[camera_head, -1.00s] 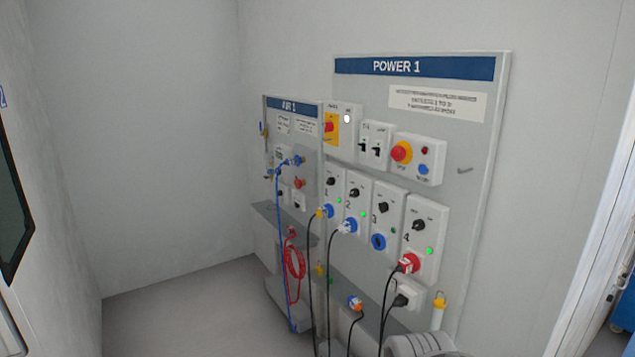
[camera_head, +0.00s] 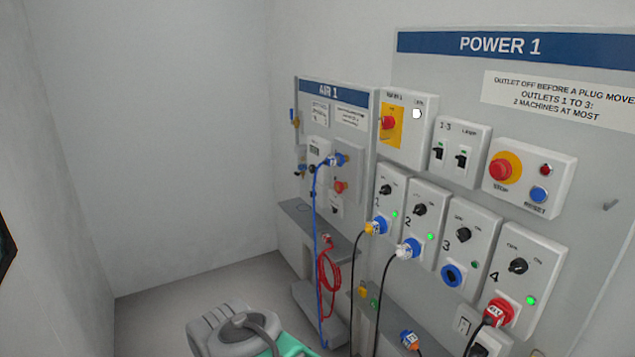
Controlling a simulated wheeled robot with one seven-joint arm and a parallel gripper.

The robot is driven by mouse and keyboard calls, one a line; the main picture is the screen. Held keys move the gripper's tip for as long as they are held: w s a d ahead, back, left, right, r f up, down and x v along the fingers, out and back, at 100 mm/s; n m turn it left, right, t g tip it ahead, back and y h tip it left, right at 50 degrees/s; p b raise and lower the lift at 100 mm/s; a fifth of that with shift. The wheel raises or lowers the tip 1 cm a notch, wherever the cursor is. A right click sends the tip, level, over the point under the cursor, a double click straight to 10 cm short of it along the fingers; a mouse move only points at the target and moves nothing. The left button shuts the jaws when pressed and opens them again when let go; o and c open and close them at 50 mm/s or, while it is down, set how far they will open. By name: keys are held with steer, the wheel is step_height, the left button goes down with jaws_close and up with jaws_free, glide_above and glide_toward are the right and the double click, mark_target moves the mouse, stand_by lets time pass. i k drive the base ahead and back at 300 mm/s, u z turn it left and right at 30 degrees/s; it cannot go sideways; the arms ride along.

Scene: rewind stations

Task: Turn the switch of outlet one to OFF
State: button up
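Outlet one (camera_head: 383,211) is the leftmost of the numbered outlet boxes on the POWER 1 board. Its black rotary switch (camera_head: 386,190) sits near the top of the box, under small position labels too small to read surely. A green lamp (camera_head: 395,214) is lit beside it. A plug with a yellow part and a blue collar (camera_head: 377,228) sits in its socket, with a black cable hanging down. A grey and green part of my arm shows at the bottom. My gripper's fingers cannot be made out.
Outlets two (camera_head: 424,219), three (camera_head: 467,235) and four (camera_head: 525,270) stand close to the right. The AIR 1 board (camera_head: 345,94) with blue and red hoses is left, above a grey shelf (camera_head: 301,213). Cables hang below the outlets. The floor at left is clear.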

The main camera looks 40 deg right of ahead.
mark_target(386, 189)
steer(key=z, duration=0.2)
steer(key=i, duration=1.65)
steer(key=z, duration=0.5)
